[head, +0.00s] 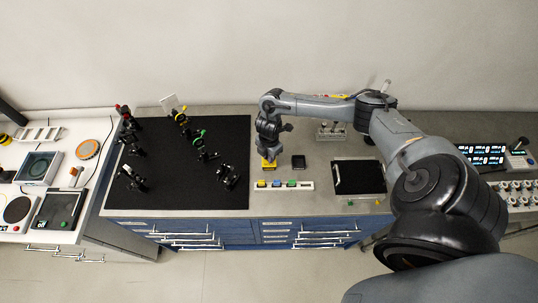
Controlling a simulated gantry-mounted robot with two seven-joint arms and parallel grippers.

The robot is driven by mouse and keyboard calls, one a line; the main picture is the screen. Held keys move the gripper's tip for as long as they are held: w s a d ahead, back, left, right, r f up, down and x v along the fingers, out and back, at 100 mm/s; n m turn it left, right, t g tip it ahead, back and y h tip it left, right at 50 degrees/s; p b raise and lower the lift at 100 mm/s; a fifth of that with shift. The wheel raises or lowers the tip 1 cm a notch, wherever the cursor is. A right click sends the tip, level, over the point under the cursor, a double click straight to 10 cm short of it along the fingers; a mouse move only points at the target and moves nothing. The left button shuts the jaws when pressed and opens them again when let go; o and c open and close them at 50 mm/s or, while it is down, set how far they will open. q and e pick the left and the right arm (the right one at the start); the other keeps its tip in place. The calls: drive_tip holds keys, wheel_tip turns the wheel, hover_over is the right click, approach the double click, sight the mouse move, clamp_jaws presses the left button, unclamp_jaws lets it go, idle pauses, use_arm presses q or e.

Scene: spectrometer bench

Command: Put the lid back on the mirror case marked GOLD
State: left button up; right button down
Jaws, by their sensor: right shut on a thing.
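My right gripper (268,156) points down over the bench, just right of the black mat. It is shut on a small yellow piece (268,165), which may be a case lid. I cannot tell whether that piece touches the bench. No GOLD marking can be read at this size. My left gripper is not in view.
A white strip with several coloured blocks (284,185) lies in front of the gripper. Optics on posts stand on the black mat (235,135) to the left. A black tray (358,178) lies to the right. A small rack (331,131) stands behind. My right arm covers the bench at right.

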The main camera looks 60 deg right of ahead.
idle(0.4)
drive_tip(key=c, duration=0.5)
unclamp_jaws()
drive_tip(key=shift+r, duration=0.15)
wheel_tip(320, 180, up, 5)
drive_tip(key=p, duration=0.5)
drive_tip(key=shift+r+p, duration=0.1)
drive_tip(key=shift+p, duration=0.2)
drive_tip(key=shift+r+p, duration=0.75)
drive_tip(key=shift+r, duration=0.05)
clamp_jaws()
